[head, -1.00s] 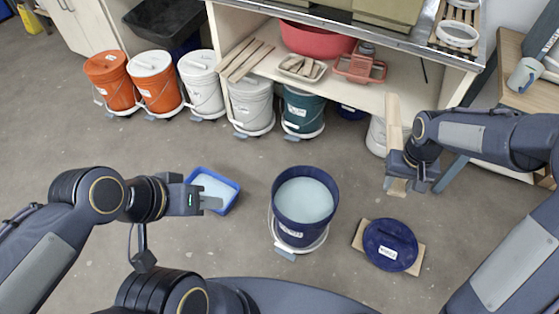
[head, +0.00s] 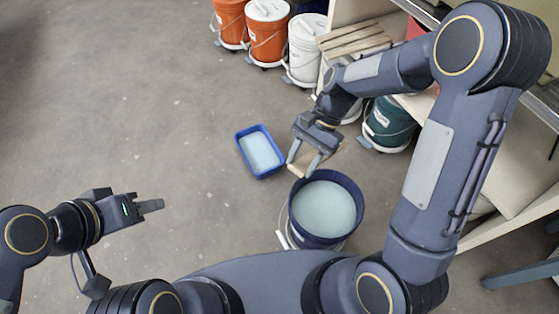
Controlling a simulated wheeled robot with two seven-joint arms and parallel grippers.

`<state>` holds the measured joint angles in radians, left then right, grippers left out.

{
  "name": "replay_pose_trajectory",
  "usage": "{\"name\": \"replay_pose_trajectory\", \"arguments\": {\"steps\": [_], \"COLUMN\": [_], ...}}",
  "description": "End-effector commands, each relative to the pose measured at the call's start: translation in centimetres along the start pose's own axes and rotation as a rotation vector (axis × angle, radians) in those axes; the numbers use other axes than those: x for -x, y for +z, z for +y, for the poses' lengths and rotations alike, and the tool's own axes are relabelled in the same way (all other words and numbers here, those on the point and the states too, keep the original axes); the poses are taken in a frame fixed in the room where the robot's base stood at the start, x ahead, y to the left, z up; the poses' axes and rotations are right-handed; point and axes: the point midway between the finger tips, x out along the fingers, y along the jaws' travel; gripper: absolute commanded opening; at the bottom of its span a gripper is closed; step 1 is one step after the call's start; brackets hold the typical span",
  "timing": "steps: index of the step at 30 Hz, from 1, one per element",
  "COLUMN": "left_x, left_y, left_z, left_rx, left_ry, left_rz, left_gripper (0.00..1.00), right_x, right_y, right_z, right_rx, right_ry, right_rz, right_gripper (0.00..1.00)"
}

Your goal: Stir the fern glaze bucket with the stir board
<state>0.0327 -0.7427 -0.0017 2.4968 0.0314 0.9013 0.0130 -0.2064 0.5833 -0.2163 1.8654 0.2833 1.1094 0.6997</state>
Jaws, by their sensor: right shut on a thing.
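An open dark blue bucket (head: 299,236) full of pale blue glaze (head: 325,209) stands on the floor in front of me. No name can be read on it in this view. My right gripper (head: 304,168) is shut on the pale wooden stir board (head: 299,164), just beyond the bucket's back left rim. The board looks foreshortened, and I cannot tell whether its lower end is above the rim or behind it. My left gripper (head: 151,206) is off to the left over bare floor, with nothing seen in it; its fingers are edge-on.
A blue tray (head: 260,152) with pale liquid lies on the floor behind and left of the bucket. Orange buckets (head: 268,35), a white bucket (head: 303,50) and a teal bucket (head: 388,124) stand near the shelf (head: 357,40). The floor at left is clear.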

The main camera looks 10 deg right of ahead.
Motion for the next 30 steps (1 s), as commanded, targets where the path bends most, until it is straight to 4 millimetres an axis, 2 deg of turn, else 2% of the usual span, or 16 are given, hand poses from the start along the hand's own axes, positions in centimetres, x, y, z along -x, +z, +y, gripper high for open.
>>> {"name": "replay_pose_trajectory", "arguments": {"steps": [1, 3, 7, 12, 20, 30], "left_x": [-1.1, -1.8, -2.7, -3.4, -4.1, -6.3], "left_y": [0.6, 0.9, 1.4, 1.7, 2.0, 3.1], "left_z": [-0.5, -0.8, -1.2, -1.5, -1.9, -2.9], "left_rx": [0.0, 0.0, 0.0, 0.0, 0.0, 0.0], "left_ry": [0.0, 0.0, 0.0, 0.0, 0.0, 0.0], "left_rz": [0.0, 0.0, 0.0, 0.0, 0.001, 0.0], "left_gripper": [0.39, 0.39, 0.39, 0.39, 0.39, 0.39], "right_x": [-1.1, -1.6, -1.7, -1.2, -1.4, -3.4], "right_y": [0.3, 1.4, 2.8, 3.3, 2.8, 0.1], "right_z": [-0.2, -0.9, -2.3, -3.5, -3.8, -3.0], "right_rx": [-0.099, -0.217, -0.357, -0.439, -0.459, -0.457], "right_ry": [-0.081, -0.203, -0.404, -0.567, -0.621, -0.619], "right_rz": [-0.091, -0.208, -0.369, -0.469, -0.497, -0.495], "right_gripper": [0.09, 0.09, 0.09, 0.09, 0.09, 0.09]}}
